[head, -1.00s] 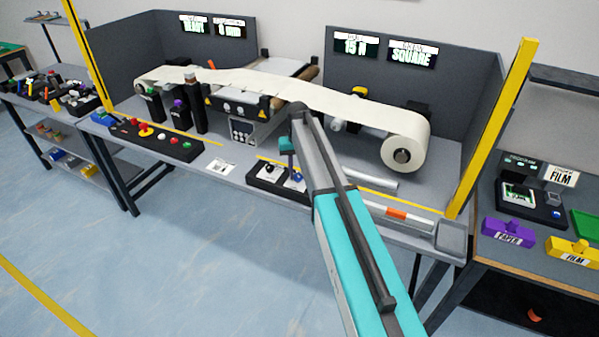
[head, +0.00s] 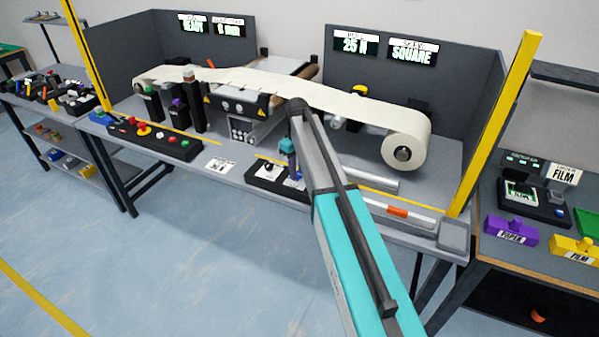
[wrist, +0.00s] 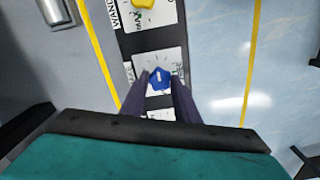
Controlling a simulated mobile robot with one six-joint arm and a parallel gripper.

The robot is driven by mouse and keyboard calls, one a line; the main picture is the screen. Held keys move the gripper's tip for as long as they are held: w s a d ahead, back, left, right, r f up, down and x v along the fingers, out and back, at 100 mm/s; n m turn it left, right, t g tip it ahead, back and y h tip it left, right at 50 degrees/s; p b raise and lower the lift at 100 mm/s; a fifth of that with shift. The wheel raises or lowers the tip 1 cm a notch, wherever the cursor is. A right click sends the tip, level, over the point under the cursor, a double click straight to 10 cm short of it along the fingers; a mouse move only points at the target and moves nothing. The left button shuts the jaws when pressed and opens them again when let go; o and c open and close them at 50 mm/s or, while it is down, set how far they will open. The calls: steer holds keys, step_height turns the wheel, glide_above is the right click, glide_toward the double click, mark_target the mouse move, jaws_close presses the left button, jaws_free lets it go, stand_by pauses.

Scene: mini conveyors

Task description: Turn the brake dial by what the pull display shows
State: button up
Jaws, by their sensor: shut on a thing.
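The blue brake dial (wrist: 159,77) sits on a white plate with tick marks on a black control panel (wrist: 150,42). My gripper (wrist: 161,84) is shut on the dial, with one dark finger on each side. A pale mark shows on top of the dial. In the head view my gripper (head: 291,166) reaches down to the panel at the bench front, and my arm hides part of that area. The pull display (head: 355,44) on the grey back wall reads 25 N.
A yellow knob (wrist: 144,3) is next to the dial on the same panel. A display (head: 412,50) beside the pull display reads SQUARE. A white web runs from a roll (head: 405,150) across the bench. A panel of coloured buttons (head: 155,138) lies to the left.

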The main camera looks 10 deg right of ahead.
steer(key=n, duration=0.4)
steer(key=shift+a+b, duration=0.1)
steer(key=shift+b, duration=0.25)
steer(key=o, duration=1)
steer(key=shift+o, duration=0.2)
step_height(320, 180, up, 14)
steer(key=b, duration=0.3)
